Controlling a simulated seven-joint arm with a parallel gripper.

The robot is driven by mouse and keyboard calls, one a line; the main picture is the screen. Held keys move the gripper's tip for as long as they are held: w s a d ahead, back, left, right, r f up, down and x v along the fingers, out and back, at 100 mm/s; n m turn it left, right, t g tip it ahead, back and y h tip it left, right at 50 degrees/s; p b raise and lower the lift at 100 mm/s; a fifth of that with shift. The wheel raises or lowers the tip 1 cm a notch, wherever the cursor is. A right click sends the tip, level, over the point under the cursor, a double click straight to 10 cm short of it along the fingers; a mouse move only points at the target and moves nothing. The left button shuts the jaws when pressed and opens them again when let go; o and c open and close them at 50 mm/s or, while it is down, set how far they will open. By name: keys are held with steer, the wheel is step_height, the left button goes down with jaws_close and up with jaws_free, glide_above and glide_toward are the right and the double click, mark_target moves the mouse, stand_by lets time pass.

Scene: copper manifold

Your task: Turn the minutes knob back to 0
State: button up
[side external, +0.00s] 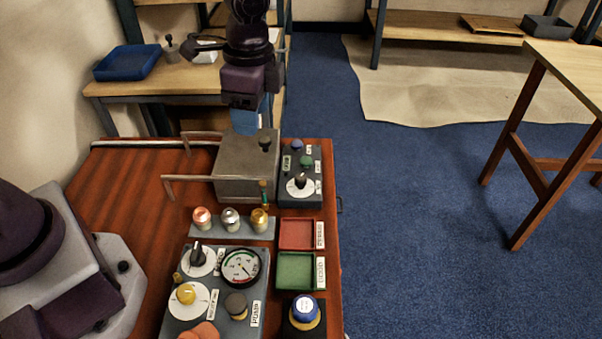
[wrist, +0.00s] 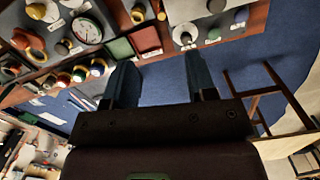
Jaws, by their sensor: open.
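A dark control box (side external: 314,196) stands at the right back of the wooden table. It carries a dark knob (side external: 300,180) on a white dial, with a green button and a blue button behind it. This is likely the minutes knob, but its label is too small to read. The knob also shows near the top of the wrist view (wrist: 186,38). My gripper (side external: 250,118) is open and empty, fingers down, at the table's far edge behind the grey metal box. In the wrist view its two blue fingers (wrist: 160,78) are apart, with the knob beyond them and untouched.
The grey metal box (side external: 240,175) with bent pipes stands left of the control box. A front panel (side external: 228,310) holds a gauge and several knobs. Red (side external: 283,234) and green (side external: 291,285) trays lie between. A blue tray (side external: 127,62) sits on the rear bench.

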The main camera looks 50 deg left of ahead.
mark_target(301, 177)
steer(key=w+d+f+m, duration=0.35)
steer(key=w+m, duration=0.45)
steer(key=m, duration=0.3)
steer(key=f, duration=1.3)
steer(key=shift+s+a+f, duration=0.1)
steer(key=shift+s+f, duration=0.1)
steer(key=shift+f, duration=0.1)
steer(key=shift+c, duration=0.3)
steer(key=c, duration=0.9)
